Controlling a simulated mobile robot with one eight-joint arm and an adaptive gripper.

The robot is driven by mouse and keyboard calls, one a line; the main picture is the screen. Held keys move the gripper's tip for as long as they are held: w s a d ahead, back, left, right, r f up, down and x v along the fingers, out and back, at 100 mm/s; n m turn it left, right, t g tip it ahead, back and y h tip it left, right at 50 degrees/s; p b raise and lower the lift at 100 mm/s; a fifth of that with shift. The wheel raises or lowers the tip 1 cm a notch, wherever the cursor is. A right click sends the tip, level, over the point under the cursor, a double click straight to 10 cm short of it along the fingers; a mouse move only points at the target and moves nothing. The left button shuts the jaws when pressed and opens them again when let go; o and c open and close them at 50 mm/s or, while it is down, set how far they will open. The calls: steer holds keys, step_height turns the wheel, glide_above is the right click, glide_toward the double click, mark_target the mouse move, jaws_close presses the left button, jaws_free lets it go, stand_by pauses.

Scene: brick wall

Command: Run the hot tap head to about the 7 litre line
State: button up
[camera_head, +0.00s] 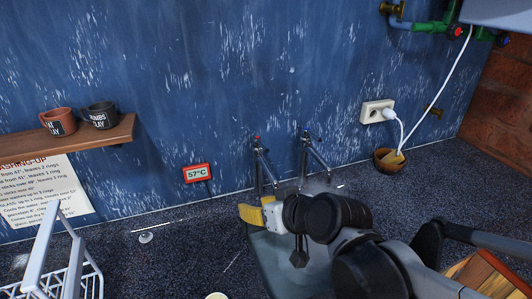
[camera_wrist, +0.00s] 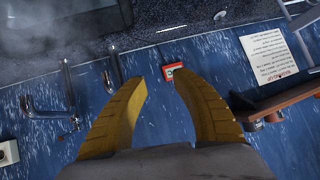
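The hot tap (camera_head: 262,165), with a red mark on its top, stands at the left of a pair against the blue wall. The other tap (camera_head: 317,155) is to its right. The sink (camera_head: 262,262) lies below them, partly hidden by my arm; its inside is hazy grey and I make out no litre lines. My gripper (camera_head: 248,213) has yellow fingers and is in front of the hot tap, over the sink's back left. In the wrist view my gripper (camera_wrist: 160,79) is open and empty, with tap metal (camera_wrist: 68,85) left of its fingers.
A red-framed display (camera_head: 197,174) reads 57°C on the wall. A shelf (camera_head: 85,140) holds two mugs, above a washing-up notice (camera_head: 42,190). A white rack (camera_head: 62,262) stands at left. A socket (camera_head: 377,111) and a small bowl (camera_head: 387,162) are at right.

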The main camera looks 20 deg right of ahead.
steer(key=w+r+t+y, duration=0.1)
steer(key=w+r+t, duration=0.2)
steer(key=w, duration=0.4)
steer(key=m+t+h, duration=0.4)
glide_toward(259, 140)
steer(key=w, duration=0.2)
steer(key=w+b, duration=0.1)
steer(key=w, duration=0.4)
steer(key=shift+w+a+f, duration=0.15)
steer(key=shift+w+f, duration=0.1)
steer(key=shift+f, duration=0.1)
jaws_close()
